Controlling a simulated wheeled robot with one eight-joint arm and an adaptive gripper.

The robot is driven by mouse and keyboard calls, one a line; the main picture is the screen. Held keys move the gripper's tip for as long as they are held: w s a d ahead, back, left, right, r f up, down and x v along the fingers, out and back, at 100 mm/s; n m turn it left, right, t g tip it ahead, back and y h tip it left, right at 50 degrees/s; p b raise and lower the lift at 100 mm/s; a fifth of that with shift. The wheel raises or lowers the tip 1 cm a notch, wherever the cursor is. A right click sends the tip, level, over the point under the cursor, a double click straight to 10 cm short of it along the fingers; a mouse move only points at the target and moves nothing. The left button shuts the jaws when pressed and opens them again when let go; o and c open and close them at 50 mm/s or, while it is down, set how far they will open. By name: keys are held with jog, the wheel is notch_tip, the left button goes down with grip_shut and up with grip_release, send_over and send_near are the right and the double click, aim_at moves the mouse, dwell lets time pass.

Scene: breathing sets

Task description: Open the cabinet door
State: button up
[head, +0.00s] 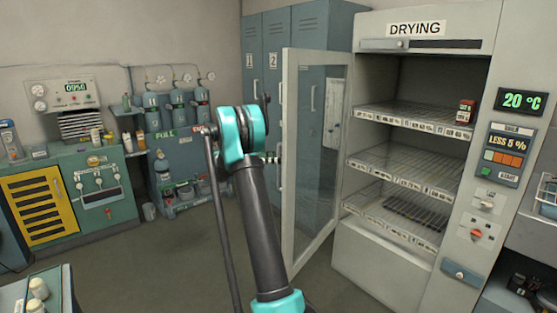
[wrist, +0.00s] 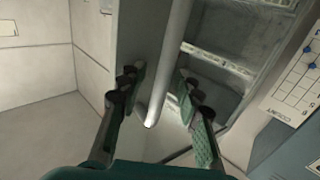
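The drying cabinet (head: 395,263) stands at the right in the head view. Its glass door (head: 290,170) stands open, swung out to the left, and the wire shelves inside are exposed. In the wrist view a pale grey bar (wrist: 172,65), which looks like the door handle, runs between the fingers of my gripper (wrist: 158,82). The fingers are apart, one on each side of the bar. I cannot tell whether either touches it. In the head view my arm hides most of my gripper, just left of the door.
Blue lockers (head: 265,60) stand behind the door. A green bench (head: 75,195) with a yellow panel is at the left, beside a shelf of bottles (head: 175,110). A small table (head: 50,290) is at the near left. The floor between is clear.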

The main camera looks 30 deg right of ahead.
notch_tip(320, 180, up, 10)
jog(key=shift+f, duration=0.1)
dwell(0.4)
